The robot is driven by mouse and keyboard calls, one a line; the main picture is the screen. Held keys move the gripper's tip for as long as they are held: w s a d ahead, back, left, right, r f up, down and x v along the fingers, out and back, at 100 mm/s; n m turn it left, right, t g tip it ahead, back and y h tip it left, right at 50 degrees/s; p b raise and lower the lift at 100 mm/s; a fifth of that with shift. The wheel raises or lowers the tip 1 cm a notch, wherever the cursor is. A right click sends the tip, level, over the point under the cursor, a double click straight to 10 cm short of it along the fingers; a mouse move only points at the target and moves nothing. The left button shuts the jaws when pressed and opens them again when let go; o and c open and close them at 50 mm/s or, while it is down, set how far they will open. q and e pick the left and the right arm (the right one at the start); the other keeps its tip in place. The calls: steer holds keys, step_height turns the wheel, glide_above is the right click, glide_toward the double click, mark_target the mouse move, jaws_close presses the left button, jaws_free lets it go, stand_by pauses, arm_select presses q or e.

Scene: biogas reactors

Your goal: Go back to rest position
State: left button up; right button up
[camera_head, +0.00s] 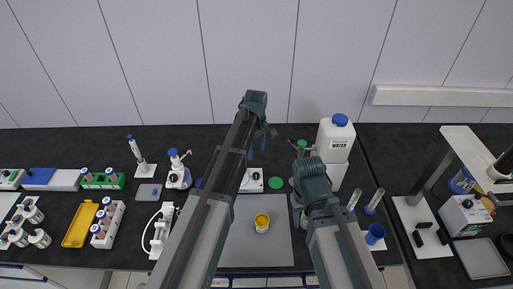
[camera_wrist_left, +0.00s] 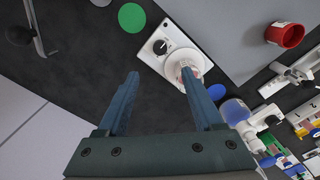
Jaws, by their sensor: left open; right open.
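My left gripper (camera_head: 266,130) is at the end of the raised left arm, high in front of the back wall in the head view. In the left wrist view its two fingers (camera_wrist_left: 160,85) stand apart with nothing held between them. Beyond them, a white device with a black knob (camera_wrist_left: 160,46) lies on the dark bench. My right gripper (camera_head: 301,148) is over the back of the bench, left of the white WATER canister (camera_head: 335,145). It is open; its fingertips are small and partly hidden by the wrist.
At left are a yellow tray (camera_head: 80,224) and tube racks (camera_head: 107,225). At right are cylinders (camera_head: 374,201) and a stand (camera_head: 420,225).

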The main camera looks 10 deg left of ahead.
arm_select(q)
steer(key=s+d+f+m+b, duration=0.2)
steer(key=s+m, duration=0.3)
steer(key=s, duration=0.3)
steer(key=s+d+f+m+b, duration=0.2)
steer(key=s+m, duration=0.3)
steer(key=s, duration=0.4)
steer(key=s+d+f+m+y+b, duration=0.1)
steer(key=s+d+f+m+b, duration=0.1)
steer(key=s+m, duration=0.3)
steer(key=s+d, duration=0.1)
steer(key=s, duration=0.3)
steer(key=shift+d, duration=0.4)
steer(key=shift+s, duration=0.1)
